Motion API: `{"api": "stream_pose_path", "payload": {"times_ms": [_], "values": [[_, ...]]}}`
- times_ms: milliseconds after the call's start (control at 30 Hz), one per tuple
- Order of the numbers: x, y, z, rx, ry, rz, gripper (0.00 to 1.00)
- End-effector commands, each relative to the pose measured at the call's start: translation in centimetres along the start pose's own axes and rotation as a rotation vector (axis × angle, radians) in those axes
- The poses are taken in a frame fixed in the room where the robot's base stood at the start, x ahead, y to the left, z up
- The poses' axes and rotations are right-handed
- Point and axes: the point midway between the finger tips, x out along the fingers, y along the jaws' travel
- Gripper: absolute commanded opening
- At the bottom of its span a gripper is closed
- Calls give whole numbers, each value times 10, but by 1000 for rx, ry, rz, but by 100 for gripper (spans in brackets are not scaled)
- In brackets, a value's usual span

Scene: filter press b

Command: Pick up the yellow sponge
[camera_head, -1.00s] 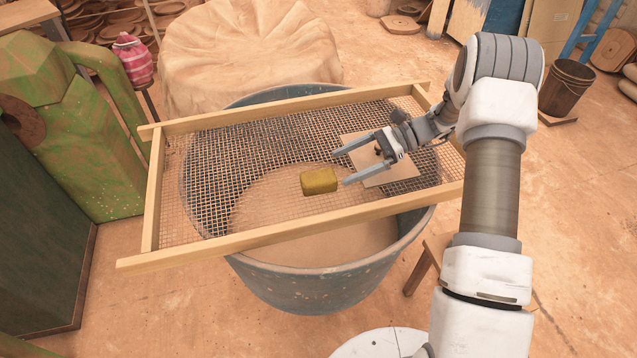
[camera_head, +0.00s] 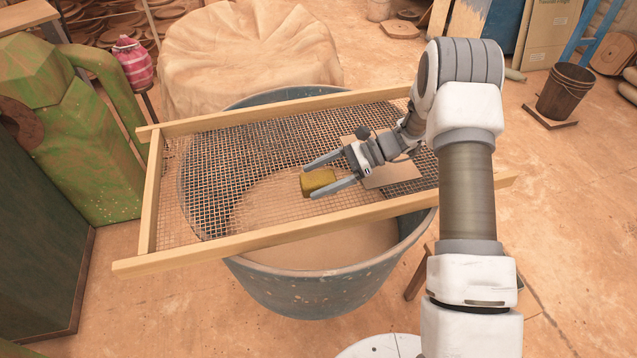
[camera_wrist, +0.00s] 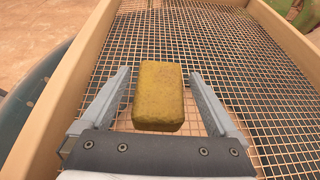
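The yellow sponge (camera_head: 318,181) is a small block lying on the wire mesh of a wooden-framed sieve (camera_head: 230,237). In the wrist view the sponge (camera_wrist: 159,96) sits between the two grey fingers, with a gap on each side. My gripper (camera_head: 331,176) is open, its fingers reaching around the sponge from the right in the head view. In the wrist view the fingertips of my gripper (camera_wrist: 158,72) point forward past the sponge's near end. The near finger hides a little of the sponge's side in the head view.
The sieve rests across a blue-grey tub (camera_head: 310,292). A flat tan board (camera_head: 393,175) lies on the mesh under my wrist. The sieve's wooden rails (camera_wrist: 62,90) rise beside the mesh. A green machine (camera_head: 75,130) stands at the left. The mesh left of the sponge is clear.

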Motion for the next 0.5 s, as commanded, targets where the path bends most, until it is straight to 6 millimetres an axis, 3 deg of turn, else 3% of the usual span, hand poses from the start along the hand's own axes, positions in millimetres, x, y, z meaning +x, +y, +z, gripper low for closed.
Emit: {"api": "stream_pose_path", "payload": {"times_ms": [67,400,500], "values": [[0,0,0,0,0,0,78],[0,0,0,0,0,0,17],[0,0,0,0,-1,0,15]]}}
